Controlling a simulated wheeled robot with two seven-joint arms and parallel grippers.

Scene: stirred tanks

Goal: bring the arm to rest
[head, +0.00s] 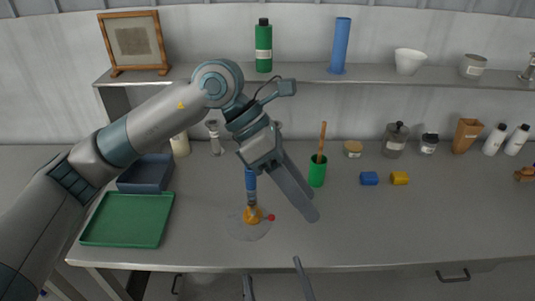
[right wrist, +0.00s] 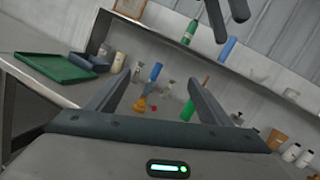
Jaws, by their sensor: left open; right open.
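My left arm reaches in from the left in the head view, across the table. Its gripper (head: 312,205) is open and empty, above the table and right of an orange vessel (head: 253,216) with a blue upright part (head: 251,182). My right gripper (head: 272,268) shows only its two finger ends at the bottom edge of the head view. It is open, with nothing between the fingers, in front of the table's edge. In the right wrist view its fingers (right wrist: 158,78) are spread wide, and my left gripper (right wrist: 228,18) hangs at the top.
The orange vessel stands on a clear round disc (head: 240,231) beside a red knob (head: 271,217). A green tray (head: 127,219) and blue bin (head: 146,174) lie left. A green cup (head: 317,174), blue block (head: 369,178) and yellow block (head: 400,178) stand right. A shelf (head: 376,77) runs behind. The front right table is clear.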

